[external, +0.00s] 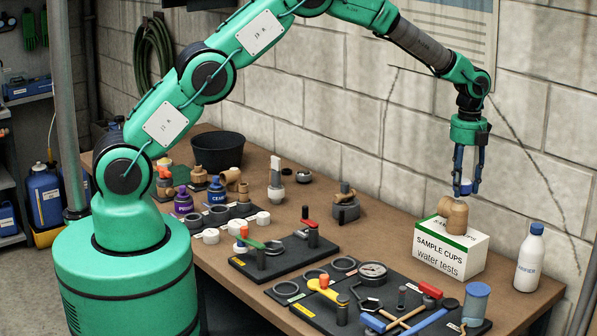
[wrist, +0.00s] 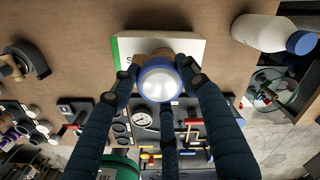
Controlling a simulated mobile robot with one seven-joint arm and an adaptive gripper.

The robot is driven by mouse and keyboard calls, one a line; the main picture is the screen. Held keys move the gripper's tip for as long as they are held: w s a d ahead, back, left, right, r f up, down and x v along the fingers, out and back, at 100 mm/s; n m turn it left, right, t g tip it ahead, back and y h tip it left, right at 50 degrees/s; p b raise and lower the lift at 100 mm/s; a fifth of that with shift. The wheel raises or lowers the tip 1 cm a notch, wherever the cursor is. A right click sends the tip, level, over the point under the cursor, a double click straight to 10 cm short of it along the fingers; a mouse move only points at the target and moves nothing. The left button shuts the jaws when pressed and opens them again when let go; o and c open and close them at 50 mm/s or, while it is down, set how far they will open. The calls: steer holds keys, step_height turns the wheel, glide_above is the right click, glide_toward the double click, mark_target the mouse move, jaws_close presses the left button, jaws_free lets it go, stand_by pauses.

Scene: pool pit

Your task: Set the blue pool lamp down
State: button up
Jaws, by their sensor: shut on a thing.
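The blue pool lamp (external: 463,188) is small, with a pale face and a blue rim. My gripper (external: 467,182) points down and is shut on it, holding it above the sample cups box. In the wrist view, the lamp's white round face (wrist: 160,82) shows between the dark fingers of my gripper (wrist: 162,88). Below the lamp, a rounded brown fitting (external: 453,215) sits on the white box marked "SAMPLE CUPS water tests" (external: 450,256). The fitting is mostly hidden behind the lamp in the wrist view. Whether the lamp touches it I cannot tell.
A white bottle with a blue cap (external: 529,258) stands right of the box. A black tool mat (external: 375,315) with a gauge (external: 372,272) and tools lies in front. A black tub (external: 218,150) and several fittings fill the left. Bare wood (external: 385,217) shows left of the box.

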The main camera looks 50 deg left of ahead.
steer(key=s+d+m, duration=0.2)
steer(key=s+d, duration=0.2)
steer(key=d, duration=0.6)
steer(key=s+d+m, duration=0.2)
steer(key=s+d, duration=0.2)
steer(key=d, duration=0.5)
glide_above(490, 298)
step_height(490, 298, down, 10)
steer(key=shift+w+f, duration=0.1)
steer(key=shift+f, duration=0.45)
steer(key=shift+f, duration=3.15)
steer(key=shift+c, duration=0.2)
steer(key=shift+f, duration=0.1)
steer(key=shift+f, duration=1.75)
steer(key=shift+f, duration=0.15)
